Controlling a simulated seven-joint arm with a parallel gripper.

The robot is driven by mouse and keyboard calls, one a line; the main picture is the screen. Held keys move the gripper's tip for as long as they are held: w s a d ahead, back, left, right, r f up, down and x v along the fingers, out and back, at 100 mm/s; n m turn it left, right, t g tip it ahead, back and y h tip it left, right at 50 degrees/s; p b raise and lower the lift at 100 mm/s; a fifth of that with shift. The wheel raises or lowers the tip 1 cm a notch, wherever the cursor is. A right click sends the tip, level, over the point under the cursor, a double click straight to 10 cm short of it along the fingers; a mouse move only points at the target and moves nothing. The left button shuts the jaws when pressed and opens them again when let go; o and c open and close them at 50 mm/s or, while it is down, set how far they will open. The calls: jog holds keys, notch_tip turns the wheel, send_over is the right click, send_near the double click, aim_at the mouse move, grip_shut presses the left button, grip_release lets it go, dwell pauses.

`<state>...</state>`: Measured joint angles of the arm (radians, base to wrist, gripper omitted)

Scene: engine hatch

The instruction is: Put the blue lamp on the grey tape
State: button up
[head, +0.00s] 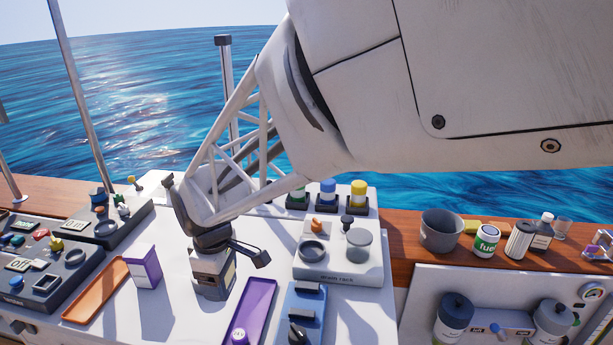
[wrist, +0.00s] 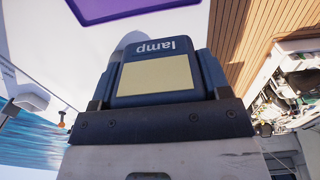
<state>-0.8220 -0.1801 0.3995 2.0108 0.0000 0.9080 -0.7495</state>
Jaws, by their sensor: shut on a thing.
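My gripper (head: 212,284) points down over the white worktop, left of centre in the head view. In the head view the lamp is hard to tell apart from the gripper. A dark grey ring (head: 312,250), possibly the grey tape, lies on the pale drain rack to the right of my gripper. I cannot tell for sure that it is tape.
A purple tray (head: 262,296) and a blue rack (head: 306,302) lie right of my gripper. A purple box (head: 145,268) and an orange tray (head: 98,290) lie left.

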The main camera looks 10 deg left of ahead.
aim_at(224, 290)
notch_tip(224, 290, down, 4)
jog(key=shift+d+f, duration=0.1)
dwell(0.4)
jog(key=w+a, duration=0.3)
jog(key=w+a+f, duration=0.1)
jog(key=w+a, duration=0.7)
jog(key=shift+w+a+f, duration=0.1)
jog(key=shift+a+f, duration=0.1)
jog(key=shift+a, duration=0.05)
dwell(0.5)
jog(key=shift+f, duration=1.8)
jog(key=o, duration=1)
jog(key=shift+f, duration=0.15)
